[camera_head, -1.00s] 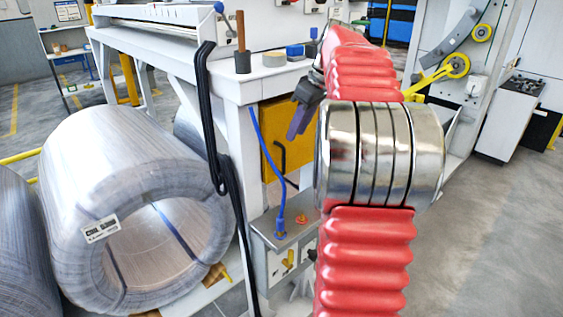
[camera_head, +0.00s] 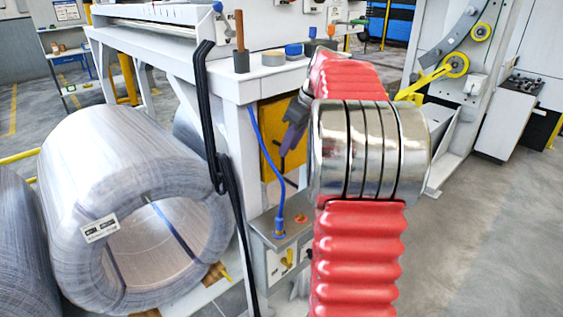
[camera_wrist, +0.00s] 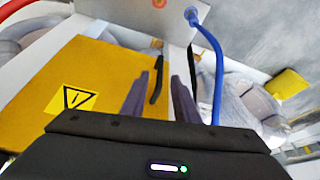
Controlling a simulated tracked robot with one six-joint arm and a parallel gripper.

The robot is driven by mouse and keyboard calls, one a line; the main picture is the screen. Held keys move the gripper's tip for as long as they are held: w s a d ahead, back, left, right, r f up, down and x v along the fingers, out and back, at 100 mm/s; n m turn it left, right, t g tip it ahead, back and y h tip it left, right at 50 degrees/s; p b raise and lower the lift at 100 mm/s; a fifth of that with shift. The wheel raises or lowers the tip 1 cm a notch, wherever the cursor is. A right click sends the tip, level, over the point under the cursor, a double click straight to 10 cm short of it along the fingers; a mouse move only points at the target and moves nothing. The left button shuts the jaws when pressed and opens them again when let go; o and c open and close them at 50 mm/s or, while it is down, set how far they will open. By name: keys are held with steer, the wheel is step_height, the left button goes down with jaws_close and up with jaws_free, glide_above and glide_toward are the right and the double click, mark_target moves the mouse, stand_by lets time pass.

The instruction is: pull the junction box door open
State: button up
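The yellow junction box door (camera_wrist: 92,70) fills the left of the wrist view, with a black-and-yellow warning sign (camera_wrist: 72,99). It looks shut against its pale frame. Its black bar handle (camera_wrist: 156,80) stands near the right edge. My gripper (camera_wrist: 162,78) is open, and the handle appears between its two dark fingers; no contact shows. In the head view the door (camera_head: 268,140) is partly behind my red-sleeved arm, and my gripper (camera_head: 289,148) is in front of it. The handle is mostly hidden there.
A blue cable (camera_head: 262,160) hangs close left of the door down to a grey box (camera_head: 265,232); the cable (camera_wrist: 216,65) passes right of my fingers. Black straps (camera_head: 213,120) hang from the bench frame. A large wrapped coil (camera_head: 90,170) lies left. Floor at right is clear.

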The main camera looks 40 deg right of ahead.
mark_target(282, 171)
steer(key=x, duration=0.7)
steer(key=shift+f, duration=0.15)
steer(key=shift+c, duration=0.5)
jaws_close()
steer(key=shift+w+a, duration=0.1)
steer(key=shift+a, duration=0.1)
